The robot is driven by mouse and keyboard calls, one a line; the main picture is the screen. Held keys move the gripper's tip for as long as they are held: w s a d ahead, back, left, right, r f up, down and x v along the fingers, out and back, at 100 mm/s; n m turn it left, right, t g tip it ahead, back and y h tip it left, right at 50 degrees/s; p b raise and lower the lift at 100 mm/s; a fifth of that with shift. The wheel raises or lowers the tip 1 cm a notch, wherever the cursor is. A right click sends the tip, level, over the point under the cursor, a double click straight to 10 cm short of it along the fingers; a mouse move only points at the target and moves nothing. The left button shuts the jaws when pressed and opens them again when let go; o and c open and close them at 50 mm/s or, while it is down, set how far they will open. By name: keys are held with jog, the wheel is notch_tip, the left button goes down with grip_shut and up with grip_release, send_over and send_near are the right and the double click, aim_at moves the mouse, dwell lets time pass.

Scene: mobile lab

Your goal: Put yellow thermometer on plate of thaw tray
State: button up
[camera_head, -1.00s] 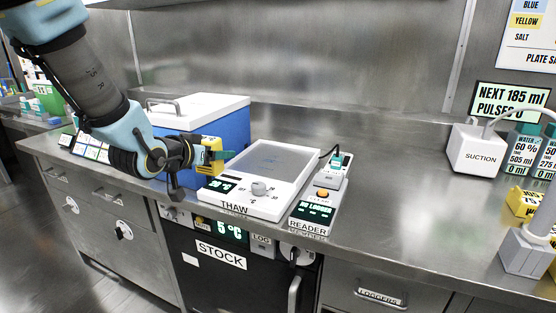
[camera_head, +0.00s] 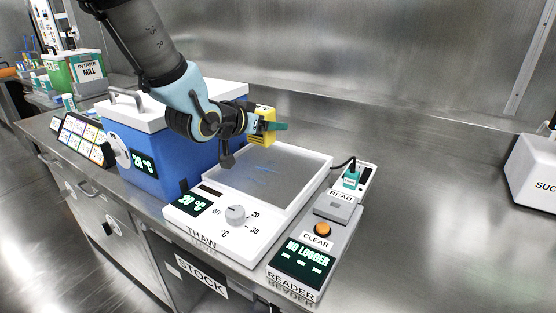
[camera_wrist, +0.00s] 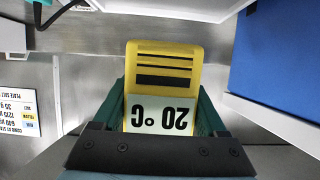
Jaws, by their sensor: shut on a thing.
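The yellow thermometer (camera_head: 264,126) is held in my gripper (camera_head: 272,127), in the air above the back left part of the thaw tray. In the wrist view the thermometer (camera_wrist: 163,90) sits between the two green fingers of my gripper (camera_wrist: 165,115), its display reading 20 °C upside down. The thaw tray (camera_head: 187,224) is a white unit with a knob and a 20 °C display. Its grey plate (camera_head: 262,174) is bare, with a faint bluish reflection. The thermometer is apart from the plate.
A blue cooler box (camera_head: 150,150) with a white lid stands close on the left of the tray. The reader (camera_head: 318,240), showing "NO LOGGER", stands on the right, with a cable at its back. Bare steel counter (camera_head: 440,210) lies further right.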

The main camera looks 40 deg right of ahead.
aim_at(268, 171)
notch_tip(268, 171, down, 9)
jog(key=shift+f+p, duration=0.15)
jog(key=shift+p, duration=0.15)
jog(key=shift+f, duration=0.2)
jog(key=o, duration=1.3)
jog(key=shift+o, duration=0.2)
jog(key=shift+r, duration=0.15)
